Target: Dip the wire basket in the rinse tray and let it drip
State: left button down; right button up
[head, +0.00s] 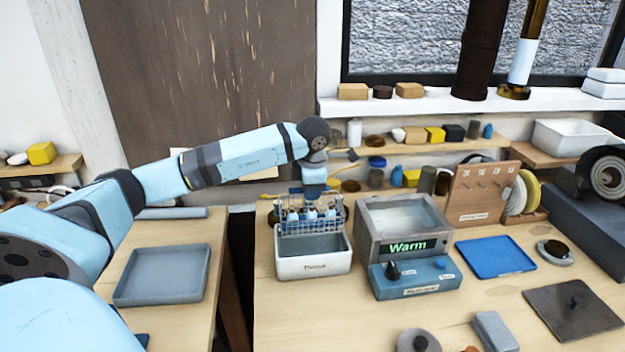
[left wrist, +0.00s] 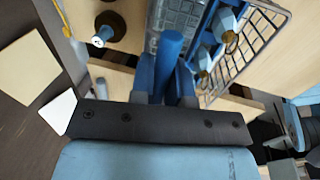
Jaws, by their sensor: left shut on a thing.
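My left gripper (head: 313,190) is shut on the wire basket (head: 310,226), near the basket's top. The basket is blue-grey mesh and hangs roughly upright with several small pale blue parts in it. It is over the back part of the white rinse tray (head: 313,265); I cannot tell whether its bottom is below the rim. The tray is a deep box with dark lettering on its front. In the left wrist view, the gripper's blue fingers (left wrist: 172,55) are close together and the basket's wire frame (left wrist: 262,45) shows beside them. My right gripper is not in view.
A heated bath box (head: 405,228) marked "Warm" stands close right of the tray, with a blue control box (head: 416,278) in front. A blue tray (head: 494,257) lies farther right. A grey tray (head: 163,275) lies left, across a gap. Shelves with small items line the back.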

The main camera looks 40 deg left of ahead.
pick_arm(q)
jog(key=shift+w+a, duration=0.1)
jog(key=shift+w, duration=0.05)
jog(key=shift+f+b, duration=0.65)
jog(key=shift+f, duration=0.2)
jog(key=shift+f+b, duration=0.45)
jog(key=shift+f, duration=0.35)
jog(key=shift+f+b, duration=0.45)
jog(key=shift+f, duration=0.35)
jog(key=shift+f+b, duration=0.95)
jog(key=shift+f, duration=0.55)
notch_tip(320, 180, down, 4)
jog(key=b, duration=0.2)
jog(key=shift+b, duration=0.3)
jog(key=shift+f, duration=0.25)
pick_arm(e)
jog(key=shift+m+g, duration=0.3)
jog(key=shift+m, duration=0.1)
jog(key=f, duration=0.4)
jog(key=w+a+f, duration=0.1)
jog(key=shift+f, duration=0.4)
